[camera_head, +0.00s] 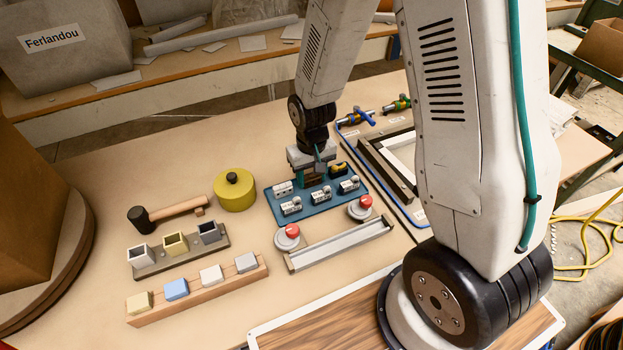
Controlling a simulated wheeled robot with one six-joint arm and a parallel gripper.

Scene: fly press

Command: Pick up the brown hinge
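A blue tray (276,204) lies on the table near the middle, with several small hinge-like parts on it. My gripper (313,179) points down over the tray's back middle, very low and close to its surface. A dark brownish patch shows at the fingertips, but I cannot tell whether it is the brown hinge or the fingers themselves. No brown hinge stands out clearly elsewhere on the tray. The finger gap is too small and shaded to read. A white part (283,189) is left of the gripper and a yellow-black part (338,169) is right of it.
Two red buttons (287,236) (360,208) and a grey metal channel (341,246) lie in front of the tray. A yellow round tin (234,191), a mallet (165,213) and a wooden block rack (202,289) are left. A metal frame (386,171) is right. Bare table lies back left.

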